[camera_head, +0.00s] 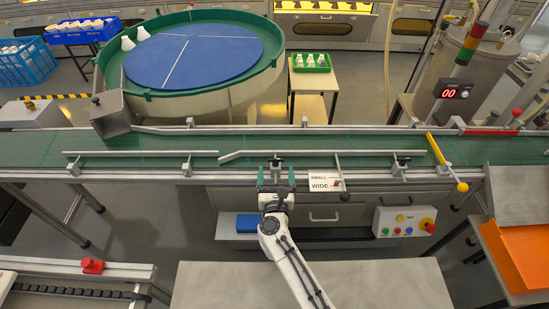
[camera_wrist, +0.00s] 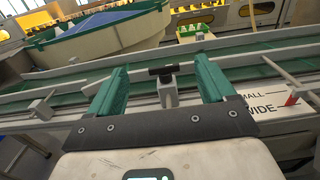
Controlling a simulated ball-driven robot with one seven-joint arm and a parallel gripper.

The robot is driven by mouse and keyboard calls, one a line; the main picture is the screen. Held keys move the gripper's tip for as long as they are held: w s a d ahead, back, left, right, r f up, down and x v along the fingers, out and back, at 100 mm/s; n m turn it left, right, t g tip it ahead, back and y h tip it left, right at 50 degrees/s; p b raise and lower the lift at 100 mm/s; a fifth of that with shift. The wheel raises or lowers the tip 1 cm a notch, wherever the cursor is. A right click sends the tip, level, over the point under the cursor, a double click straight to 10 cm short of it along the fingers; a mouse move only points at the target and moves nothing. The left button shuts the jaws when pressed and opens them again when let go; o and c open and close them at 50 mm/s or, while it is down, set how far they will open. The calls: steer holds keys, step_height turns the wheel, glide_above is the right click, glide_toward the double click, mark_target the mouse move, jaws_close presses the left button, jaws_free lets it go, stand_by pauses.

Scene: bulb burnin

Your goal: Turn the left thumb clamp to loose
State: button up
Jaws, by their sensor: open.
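A thumb clamp (camera_head: 276,161) with a black cross-handle stands on the near guide rail of the green conveyor. In the wrist view its black handle (camera_wrist: 163,70) lies crosswise on a grey post, between my fingers. My gripper (camera_head: 276,177) is open, with its two green fingers on either side of the clamp. In the wrist view my gripper (camera_wrist: 163,76) shows a gap between each finger and the handle. Another clamp (camera_head: 401,161) stands farther right on the same rail.
A SMALL/WIDE plate (camera_head: 326,182) with a pointer sits just right of my gripper. A yellow-handled bar (camera_head: 446,160) crosses the conveyor (camera_head: 50,150) farther right. A control box (camera_head: 404,221) is below the belt's edge. A blue turntable (camera_head: 195,55) stands behind.

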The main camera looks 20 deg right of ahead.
mark_target(276, 160)
steer(key=w+d+f+b, duration=0.1)
steer(key=w+b, duration=0.1)
steer(key=w, duration=0.1)
steer(key=w+d+f+b, duration=0.1)
steer(key=w+b, duration=0.1)
steer(key=w, duration=0.1)
steer(key=w+d+f+b, duration=0.1)
steer(key=w+b, duration=0.1)
steer(key=w, duration=0.1)
steer(key=shift+w+f, duration=0.15)
steer(key=shift+f, duration=0.15)
steer(key=shift+w+d+r+b, duration=0.2)
steer(key=shift+w+b, duration=0.1)
steer(key=shift+w, duration=0.25)
steer(key=shift+c, duration=0.2)
steer(key=shift+f, duration=0.1)
steer(key=c, duration=0.9)
